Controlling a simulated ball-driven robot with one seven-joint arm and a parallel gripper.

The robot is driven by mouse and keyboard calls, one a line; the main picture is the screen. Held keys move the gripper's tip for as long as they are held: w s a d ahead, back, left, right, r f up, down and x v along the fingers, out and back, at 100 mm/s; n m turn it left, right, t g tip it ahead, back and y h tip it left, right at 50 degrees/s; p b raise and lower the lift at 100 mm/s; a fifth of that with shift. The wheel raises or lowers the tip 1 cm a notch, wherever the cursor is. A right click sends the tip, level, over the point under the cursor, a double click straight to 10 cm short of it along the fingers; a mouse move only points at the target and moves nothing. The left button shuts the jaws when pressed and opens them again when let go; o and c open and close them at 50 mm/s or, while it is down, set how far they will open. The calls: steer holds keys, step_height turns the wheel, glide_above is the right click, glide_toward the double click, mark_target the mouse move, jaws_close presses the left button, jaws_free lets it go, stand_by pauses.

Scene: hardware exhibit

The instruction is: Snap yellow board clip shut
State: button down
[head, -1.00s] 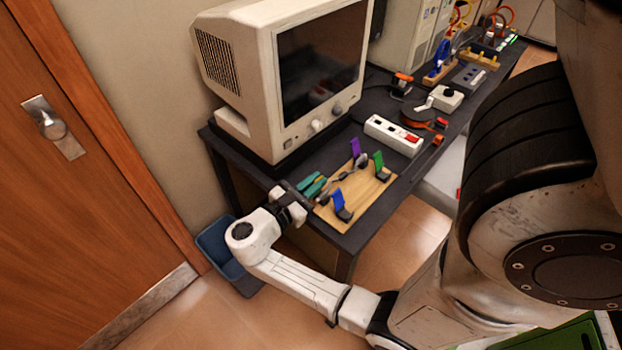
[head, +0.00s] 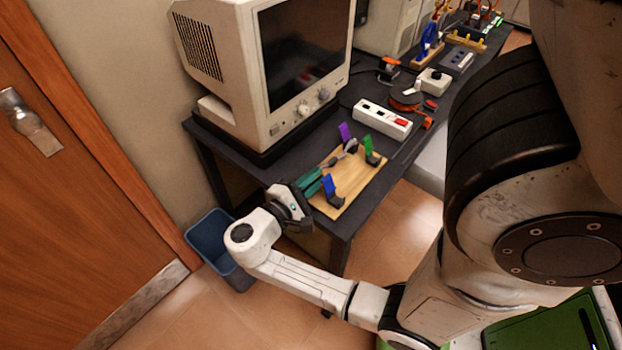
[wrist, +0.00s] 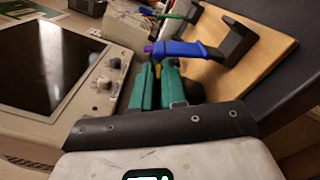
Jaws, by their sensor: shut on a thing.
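The wooden clip board (head: 357,187) lies at the near end of the dark table. My gripper (head: 322,180) is at its left edge, teal fingers pointing over the board. In the wrist view my gripper (wrist: 158,72) has its fingers close together, with a small piece of the yellow clip (wrist: 157,71) between the tips. Most of the yellow clip is hidden, so I cannot tell whether it is open or closed. The blue clip (head: 328,183) stands raised on its black base just beside the fingers. It also shows in the wrist view (wrist: 184,48).
A green clip (head: 368,145) and a purple clip (head: 346,131) stand raised on the board. A beige monitor (head: 235,90) is behind, with a white power strip (head: 382,119) to the right. A blue bin (head: 216,245) sits on the floor.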

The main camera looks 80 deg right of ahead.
steer(key=shift+m, duration=0.4)
